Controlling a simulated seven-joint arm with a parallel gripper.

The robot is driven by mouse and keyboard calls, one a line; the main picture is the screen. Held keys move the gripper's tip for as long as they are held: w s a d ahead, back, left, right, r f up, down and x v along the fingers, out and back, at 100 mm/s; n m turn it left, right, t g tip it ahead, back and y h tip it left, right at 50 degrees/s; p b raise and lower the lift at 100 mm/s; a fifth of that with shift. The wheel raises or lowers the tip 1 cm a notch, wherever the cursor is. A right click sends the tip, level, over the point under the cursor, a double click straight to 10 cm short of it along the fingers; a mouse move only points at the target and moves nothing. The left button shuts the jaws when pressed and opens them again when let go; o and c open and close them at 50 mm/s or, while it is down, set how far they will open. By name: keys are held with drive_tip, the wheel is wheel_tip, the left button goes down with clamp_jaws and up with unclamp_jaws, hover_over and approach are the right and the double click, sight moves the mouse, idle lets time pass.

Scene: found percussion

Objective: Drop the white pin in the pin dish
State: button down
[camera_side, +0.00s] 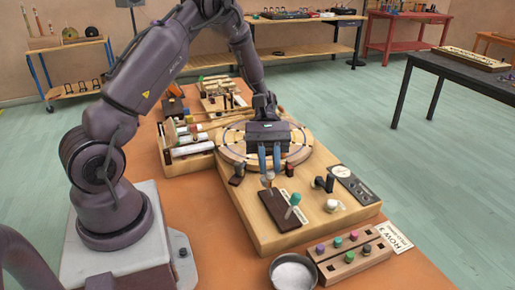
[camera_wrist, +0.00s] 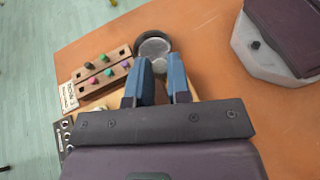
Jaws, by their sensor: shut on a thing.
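My gripper (camera_side: 269,172) is above the wooden board, with its blue fingers pointing down. It is shut on the white pin (camera_side: 268,179), whose pale head shows just below the fingertips. In the wrist view the white pin (camera_wrist: 160,66) shows between the fingertips (camera_wrist: 160,78); the rest of it is hidden. The pin dish (camera_side: 272,270) is a round metal bowl with a pale inside, on the orange table at the front. It also shows in the wrist view (camera_wrist: 166,43), beyond the fingertips. My gripper is behind the dish in the side view, apart from it.
A wooden rack (camera_side: 349,265) with several coloured pins stands beside the dish. A white knob (camera_side: 333,205) and dark switches are to the right.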

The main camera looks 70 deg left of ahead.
drive_tip(key=s+d+r+n+t, duration=0.2)
drive_tip(key=d+r+n+t, duration=0.45)
drive_tip(key=d+r, duration=0.75)
wheel_tip(320, 180, down, 21)
drive_tip(key=d, duration=0.1)
drive_tip(key=shift+w+d+r, duration=0.2)
drive_tip(key=shift+w, duration=0.1)
drive_tip(key=shift+r+m+t+h, duration=0.1)
drive_tip(key=shift+m+t+h, duration=0.15)
drive_tip(key=shift+h, duration=0.05)
drive_tip(key=shift+a+f, duration=0.1)
drive_tip(key=shift+f, duration=2.35)
drive_tip(key=c, duration=1)
unclamp_jaws()
drive_tip(key=shift+a, duration=0.1)
